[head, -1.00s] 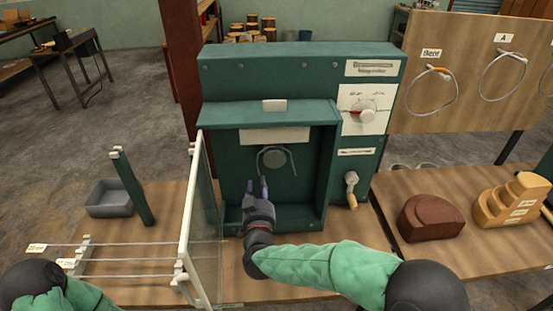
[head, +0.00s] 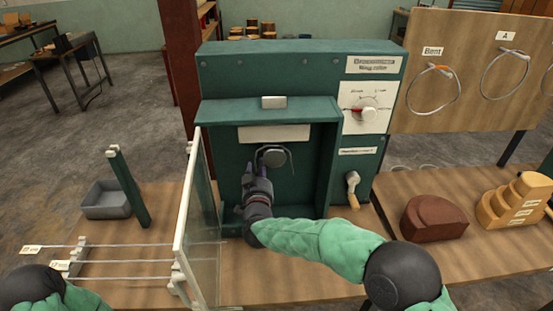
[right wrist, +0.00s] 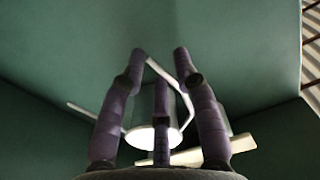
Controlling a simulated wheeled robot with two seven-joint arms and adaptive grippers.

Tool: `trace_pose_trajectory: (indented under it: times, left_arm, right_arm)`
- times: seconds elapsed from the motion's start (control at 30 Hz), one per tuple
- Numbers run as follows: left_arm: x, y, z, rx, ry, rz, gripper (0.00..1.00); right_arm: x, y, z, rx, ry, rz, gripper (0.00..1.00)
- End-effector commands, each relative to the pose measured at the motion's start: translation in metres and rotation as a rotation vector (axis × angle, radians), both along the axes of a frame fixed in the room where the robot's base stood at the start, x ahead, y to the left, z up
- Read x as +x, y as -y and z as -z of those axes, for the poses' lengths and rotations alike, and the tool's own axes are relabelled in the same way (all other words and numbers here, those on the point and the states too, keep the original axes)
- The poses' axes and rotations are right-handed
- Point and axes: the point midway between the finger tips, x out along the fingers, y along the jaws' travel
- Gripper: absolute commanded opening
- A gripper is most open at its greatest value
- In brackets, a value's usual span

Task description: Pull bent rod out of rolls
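The green ring-roller machine (head: 300,68) stands on the bench with its recess open at the front. A dark round roll (head: 273,158) sits on its back wall. The thin bent rod (head: 290,157) curves around the roll. In the right wrist view, the pale bent rod (right wrist: 187,90) shows behind my fingers, with the roll's bright face (right wrist: 150,138) below. My right gripper (head: 257,172) is inside the recess, fingertips up, just below the roll. In the wrist view its fingers (right wrist: 159,52) stand apart, the rod passing near their tips; contact is unclear. My left gripper is out of view.
A clear hinged guard (head: 200,215) stands open left of the recess. A crank handle (head: 352,190) is on the right. Straight rods (head: 125,262) lie on a rack at left, near a grey tray (head: 107,200). A board (head: 470,75) with hung rings stands at right.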

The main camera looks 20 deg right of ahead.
Motion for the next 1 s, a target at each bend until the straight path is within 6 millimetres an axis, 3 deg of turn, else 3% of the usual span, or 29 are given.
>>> trace_pose_trajectory:
  times: [0.07,0.2,0.67,1.0]
  left_arm:
    - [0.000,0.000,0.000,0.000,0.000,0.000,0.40]
    - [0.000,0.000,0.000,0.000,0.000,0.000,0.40]
    - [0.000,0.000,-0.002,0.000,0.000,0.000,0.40]
    - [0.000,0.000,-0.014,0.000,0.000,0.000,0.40]
  right_arm:
    - [0.000,0.000,0.000,0.000,0.000,0.000,0.31]
    - [0.000,0.000,0.000,0.000,0.000,0.000,0.00]
    - [-0.001,0.000,0.000,0.001,-0.005,0.000,0.00]
    - [0.000,0.000,-0.016,0.002,-0.002,0.000,0.00]
